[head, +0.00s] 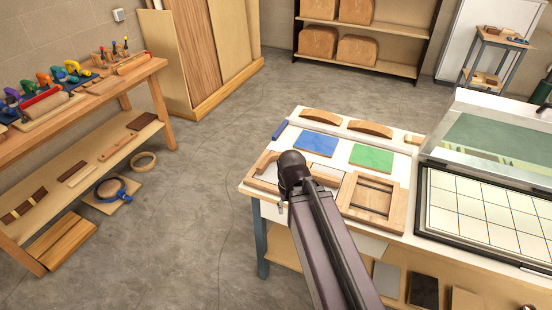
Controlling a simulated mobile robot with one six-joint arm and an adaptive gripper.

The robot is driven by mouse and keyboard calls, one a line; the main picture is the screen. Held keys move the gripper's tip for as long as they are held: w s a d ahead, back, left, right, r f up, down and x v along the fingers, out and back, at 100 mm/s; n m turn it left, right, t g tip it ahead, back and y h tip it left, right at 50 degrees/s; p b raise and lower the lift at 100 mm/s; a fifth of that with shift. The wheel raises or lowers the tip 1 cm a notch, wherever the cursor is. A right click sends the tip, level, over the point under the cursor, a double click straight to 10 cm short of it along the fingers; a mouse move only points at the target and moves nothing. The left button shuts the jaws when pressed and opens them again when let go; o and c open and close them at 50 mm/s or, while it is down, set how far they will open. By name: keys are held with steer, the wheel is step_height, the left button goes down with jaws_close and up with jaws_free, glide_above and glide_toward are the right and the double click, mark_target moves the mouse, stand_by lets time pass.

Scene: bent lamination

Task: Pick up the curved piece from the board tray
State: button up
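Two curved wooden pieces, one at the left (320,116) and one at the right (369,129), lie along the back of the white-topped bench. A shallow wooden tray (262,185) sits at the bench's front left corner, with pale flat areas inside. My dark arm crosses in front of this tray and hides part of it. I cannot tell whether a curved piece lies in the hidden part. My gripper does not show; only the arm links do.
A blue panel (316,144) and a green panel (371,158) lie mid-bench. A gridded black-framed unit (480,212) with a clear raised cover fills the right. A tool bench (75,110) stands left; grey floor (200,180) between is open.

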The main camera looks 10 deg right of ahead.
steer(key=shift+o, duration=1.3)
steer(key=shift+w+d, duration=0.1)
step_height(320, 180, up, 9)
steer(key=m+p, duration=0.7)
steer(key=p, duration=0.3)
glide_above(264, 158)
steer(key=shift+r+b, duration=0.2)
steer(key=shift+b, duration=0.1)
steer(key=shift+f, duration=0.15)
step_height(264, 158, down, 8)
steer(key=b, duration=0.8)
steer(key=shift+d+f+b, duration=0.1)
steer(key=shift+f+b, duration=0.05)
steer(key=shift+b, duration=0.15)
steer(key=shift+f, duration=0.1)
